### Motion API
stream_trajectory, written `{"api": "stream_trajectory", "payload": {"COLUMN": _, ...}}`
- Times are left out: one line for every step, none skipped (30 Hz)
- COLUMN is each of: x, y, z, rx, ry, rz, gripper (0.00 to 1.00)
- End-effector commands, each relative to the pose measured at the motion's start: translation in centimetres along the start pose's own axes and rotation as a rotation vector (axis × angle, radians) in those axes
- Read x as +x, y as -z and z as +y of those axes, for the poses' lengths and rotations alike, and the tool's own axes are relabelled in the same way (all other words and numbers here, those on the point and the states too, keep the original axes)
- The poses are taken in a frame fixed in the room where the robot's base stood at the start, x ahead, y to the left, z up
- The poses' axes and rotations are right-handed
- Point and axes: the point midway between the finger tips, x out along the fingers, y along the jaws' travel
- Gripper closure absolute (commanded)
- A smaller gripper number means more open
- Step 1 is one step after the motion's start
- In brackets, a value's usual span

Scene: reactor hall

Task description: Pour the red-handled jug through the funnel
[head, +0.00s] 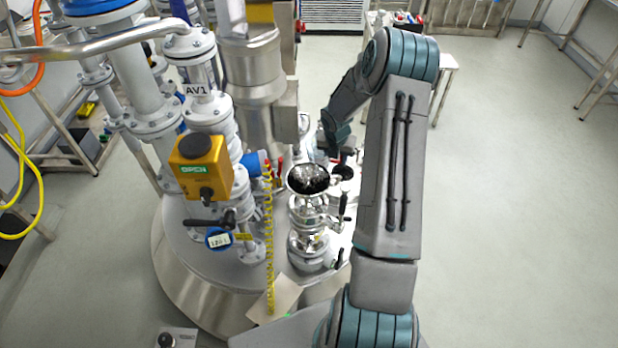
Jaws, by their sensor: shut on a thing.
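The funnel (308,179) stands upright on a flanged metal pipe neck on top of the reactor vessel. Its round mouth faces up and looks dark with bright glints inside. My gripper (342,153) is small in the head view, just behind and to the right of the funnel, below my bent wrist. It is shut on the red-handled jug, of which only a pale, clear patch (319,153) seems to show just behind the funnel rim. The handle, the jug's tilt and its contents cannot be made out. No stream of liquid can be seen.
The steel vessel lid (185,250) carries a white pipe marked AV1 (200,90), a yellow valve box (201,167) and a coiled yellow hose (269,230) left of the funnel. A thick metal column (255,80) rises behind. The floor (520,200) at right is clear.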

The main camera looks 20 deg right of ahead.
Motion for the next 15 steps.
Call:
{"api": "stream_trajectory", "payload": {"x": 0.7, "y": 0.0, "z": 0.0, "rx": 0.004, "ry": -0.001, "rz": 0.023, "gripper": 0.92}}
{"api": "stream_trajectory", "payload": {"x": 0.9, "y": -0.1, "z": 0.0, "rx": 0.004, "ry": -0.003, "rz": 0.035, "gripper": 0.92}}
{"api": "stream_trajectory", "payload": {"x": 1.3, "y": 0.0, "z": 0.0, "rx": 0.005, "ry": -0.004, "rz": 0.053, "gripper": 0.92}}
{"api": "stream_trajectory", "payload": {"x": 1.5, "y": -0.1, "z": 0.0, "rx": 0.004, "ry": -0.005, "rz": 0.065, "gripper": 0.92}}
{"api": "stream_trajectory", "payload": {"x": 1.5, "y": -0.2, "z": 0.0, "rx": 0.004, "ry": -0.003, "rz": 0.077, "gripper": 0.92}}
{"api": "stream_trajectory", "payload": {"x": 1.6, "y": -0.3, "z": 0.0, "rx": 0.004, "ry": -0.003, "rz": 0.096, "gripper": 0.92}}
{"api": "stream_trajectory", "payload": {"x": 1.7, "y": -0.3, "z": 0.0, "rx": 0.004, "ry": -0.002, "rz": 0.110, "gripper": 0.92}}
{"api": "stream_trajectory", "payload": {"x": 1.7, "y": -0.4, "z": 0.0, "rx": 0.002, "ry": -0.004, "rz": 0.121, "gripper": 0.92}}
{"api": "stream_trajectory", "payload": {"x": 1.8, "y": -0.4, "z": 0.0, "rx": 0.004, "ry": -0.005, "rz": 0.139, "gripper": 0.92}}
{"api": "stream_trajectory", "payload": {"x": 1.9, "y": -0.5, "z": 0.0, "rx": 0.002, "ry": -0.006, "rz": 0.152, "gripper": 0.92}}
{"api": "stream_trajectory", "payload": {"x": 1.9, "y": -0.5, "z": 0.1, "rx": 0.001, "ry": -0.005, "rz": 0.162, "gripper": 0.92}}
{"api": "stream_trajectory", "payload": {"x": 1.9, "y": -0.6, "z": 0.1, "rx": 0.000, "ry": -0.003, "rz": 0.175, "gripper": 0.92}}
{"api": "stream_trajectory", "payload": {"x": 2.0, "y": -0.6, "z": 0.1, "rx": 0.000, "ry": -0.003, "rz": 0.184, "gripper": 0.92}}
{"api": "stream_trajectory", "payload": {"x": 2.1, "y": -0.6, "z": 0.0, "rx": 0.000, "ry": -0.003, "rz": 0.194, "gripper": 0.92}}
{"api": "stream_trajectory", "payload": {"x": 2.1, "y": -0.7, "z": 0.1, "rx": 0.001, "ry": -0.004, "rz": 0.204, "gripper": 0.92}}
